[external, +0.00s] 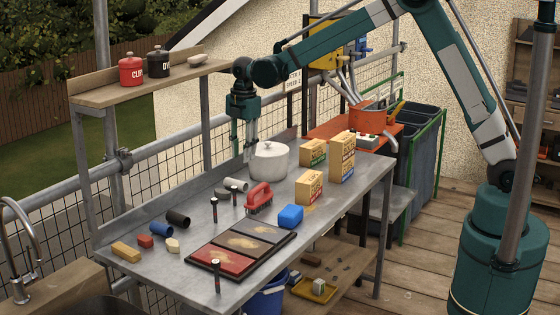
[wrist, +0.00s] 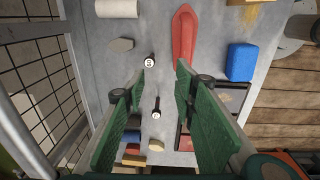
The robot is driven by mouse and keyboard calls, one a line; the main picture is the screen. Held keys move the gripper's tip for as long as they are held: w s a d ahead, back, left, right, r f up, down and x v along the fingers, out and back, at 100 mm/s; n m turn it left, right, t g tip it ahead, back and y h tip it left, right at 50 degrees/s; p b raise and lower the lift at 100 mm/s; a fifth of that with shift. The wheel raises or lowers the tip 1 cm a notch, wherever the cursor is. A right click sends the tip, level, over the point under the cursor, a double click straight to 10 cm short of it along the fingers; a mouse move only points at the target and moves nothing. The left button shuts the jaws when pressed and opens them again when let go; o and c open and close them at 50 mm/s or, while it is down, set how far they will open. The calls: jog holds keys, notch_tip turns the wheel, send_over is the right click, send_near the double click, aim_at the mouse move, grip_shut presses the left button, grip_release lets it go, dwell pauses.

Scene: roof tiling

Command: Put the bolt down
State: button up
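Several black bolts with pale round heads stand upright on the grey metal table. One bolt (external: 234,192) stands left of the red brush, another bolt (external: 213,210) is nearer the front, and a third bolt (external: 217,274) stands by the front edge of the dark-framed panel. My gripper (external: 245,148) hangs above the table beside the white pot. In the wrist view my gripper (wrist: 158,112) has its green fingers wide apart with nothing held. Two bolts show below it, one beyond the fingertips (wrist: 149,64) and one between the fingers (wrist: 156,108); both are on the table.
A white lidded pot (external: 269,161), a red brush (external: 259,197), a blue block (external: 290,216) and boxes (external: 308,188) stand nearby. A panel with coloured fields (external: 244,244) lies in front. Small blocks and cylinders (external: 161,229) lie at the left. A shelf (external: 150,82) overhangs the far left.

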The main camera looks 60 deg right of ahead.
jog(key=s+d+r+m+t, duration=0.2)
jog(key=s+d+r+m, duration=0.15)
jog(key=s+r, duration=0.7)
jog(key=s+d+r+m+t, duration=0.1)
jog(key=s+d+r+m, duration=0.35)
jog(key=s, duration=0.85)
jog(key=s+d+m+t, duration=0.1)
jog(key=s+m, duration=0.4)
jog(key=s, duration=0.7)
jog(key=s+d+f+m+t, duration=0.1)
jog(key=s+m, duration=0.4)
jog(key=s, duration=0.8)
jog(key=shift+s+d+t, duration=0.3)
jog(key=shift+t, duration=0.5)
jog(key=shift+c, duration=0.5)
